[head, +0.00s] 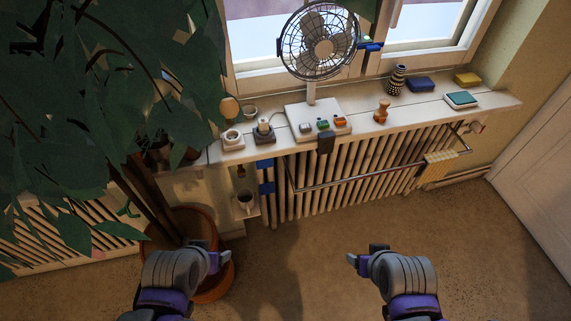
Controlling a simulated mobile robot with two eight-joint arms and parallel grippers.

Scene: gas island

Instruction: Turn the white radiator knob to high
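A small whitish knob (477,128) shows at the upper right end of the slatted radiator (345,170), just under the window sill. Its marking is too small to read. My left gripper (227,257) is low in the view beside the terracotta pot, far from the knob. My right gripper (352,259) is over the open floor, below and left of the knob and well apart from it. Nothing shows held in either gripper. Their fingers are too small and turned to tell whether they are open or shut.
A rail (345,180) crosses the radiator front, with a yellow cloth (440,163) at its right. A desk fan (318,45) and small items stand on the sill (365,125). A large plant (100,90) fills the left. The carpet (310,240) is clear.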

